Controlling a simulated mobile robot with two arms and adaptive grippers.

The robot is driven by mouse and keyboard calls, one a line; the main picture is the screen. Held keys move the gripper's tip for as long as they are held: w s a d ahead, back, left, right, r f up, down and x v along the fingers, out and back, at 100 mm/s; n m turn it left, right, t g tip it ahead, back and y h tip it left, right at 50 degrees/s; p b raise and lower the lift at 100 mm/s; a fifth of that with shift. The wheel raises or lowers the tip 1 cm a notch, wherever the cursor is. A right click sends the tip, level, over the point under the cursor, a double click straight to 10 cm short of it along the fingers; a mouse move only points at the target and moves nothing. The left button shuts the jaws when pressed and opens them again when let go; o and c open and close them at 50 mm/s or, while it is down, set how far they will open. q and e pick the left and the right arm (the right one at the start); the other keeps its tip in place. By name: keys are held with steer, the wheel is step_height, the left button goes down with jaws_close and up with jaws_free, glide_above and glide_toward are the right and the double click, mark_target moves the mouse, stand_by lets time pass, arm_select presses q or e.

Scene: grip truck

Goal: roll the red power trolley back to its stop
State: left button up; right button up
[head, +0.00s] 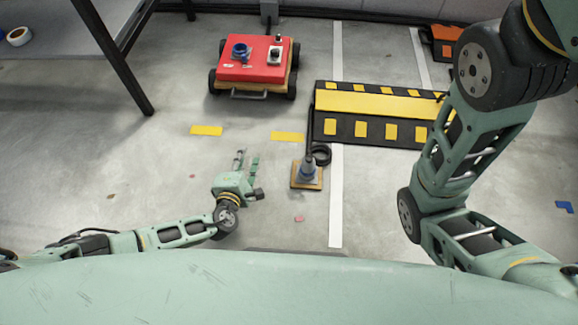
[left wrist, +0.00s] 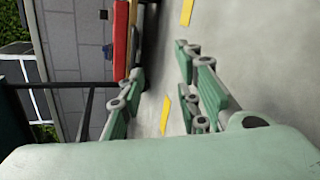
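The red power trolley (head: 256,62) stands on the floor near the back wall in the head view. A blue fitting and a small grey and black part sit on top. The trolley also shows in the left wrist view (left wrist: 121,40), partly cut off. My left gripper (head: 246,160) is open and empty, in front of the trolley and apart from it. Its spread fingers show in the left wrist view (left wrist: 160,95). My right arm rises at the right, and its gripper is out of view.
A yellow and black ramp (head: 370,103) lies right of the trolley. The floor between left gripper and trolley is clear, with yellow marks (head: 206,130).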

arm_select(q)
steer(key=s+d+r+n+g+h+p, duration=0.1)
steer(key=s+d+r+n+h, duration=0.1)
steer(key=d+n, duration=0.2)
steer(key=s+d+r+n+g+h+p, duration=0.1)
steer(key=s+d+r+n+h, duration=0.1)
steer(key=d, duration=0.7)
steer(key=shift+d+r+n+g, duration=0.2)
steer(key=shift+r+n+g, duration=0.25)
steer(key=shift+n, duration=0.45)
